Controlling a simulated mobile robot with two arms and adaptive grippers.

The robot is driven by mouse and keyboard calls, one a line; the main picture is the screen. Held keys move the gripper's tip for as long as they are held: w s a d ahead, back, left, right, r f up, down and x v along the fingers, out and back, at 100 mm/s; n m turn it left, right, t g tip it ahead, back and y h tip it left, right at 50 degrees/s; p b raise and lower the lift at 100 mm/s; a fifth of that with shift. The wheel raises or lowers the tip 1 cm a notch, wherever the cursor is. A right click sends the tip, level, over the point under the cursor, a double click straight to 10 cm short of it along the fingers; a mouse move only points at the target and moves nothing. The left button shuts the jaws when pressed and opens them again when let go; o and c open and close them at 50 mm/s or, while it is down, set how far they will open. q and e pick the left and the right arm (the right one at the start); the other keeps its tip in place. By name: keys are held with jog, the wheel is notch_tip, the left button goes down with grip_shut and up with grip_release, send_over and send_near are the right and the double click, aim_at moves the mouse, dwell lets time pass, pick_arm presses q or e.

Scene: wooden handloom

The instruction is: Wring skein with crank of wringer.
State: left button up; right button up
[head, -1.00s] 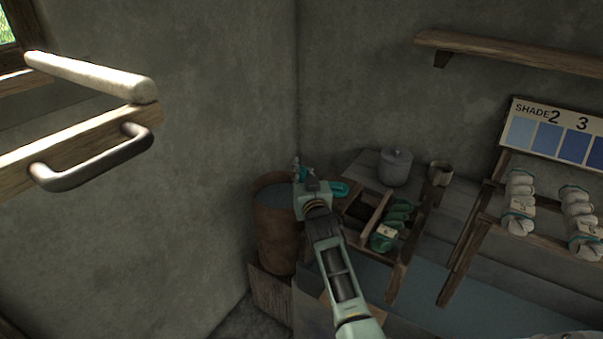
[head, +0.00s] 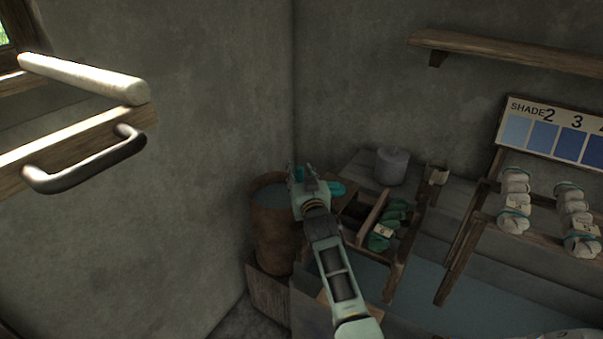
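My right gripper (head: 308,176) is small in the middle of the head view, fingers pointing away, beside the brown tub (head: 272,222). Whether its fingers are apart is too small to tell. A teal loop (head: 338,189), possibly a skein, shows just right of the gripper; I cannot tell whether they touch. Dark green tagged skeins (head: 383,233) lie in a wooden rack. At upper left are a pale round bar (head: 85,77) and a dark curved metal handle (head: 88,172) on a wooden beam; I cannot tell whether these belong to the wringer. My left gripper is out of view.
White skeins (head: 515,198) lie on a wooden frame at right, below a shade chart (head: 552,133). A wall shelf (head: 520,52) is above. Bare walls flank the corner.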

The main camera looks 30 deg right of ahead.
jog(key=shift+a, duration=0.1)
jog(key=shift+s, duration=0.2)
jog(key=v, duration=1.1)
jog(key=shift+s, duration=0.3)
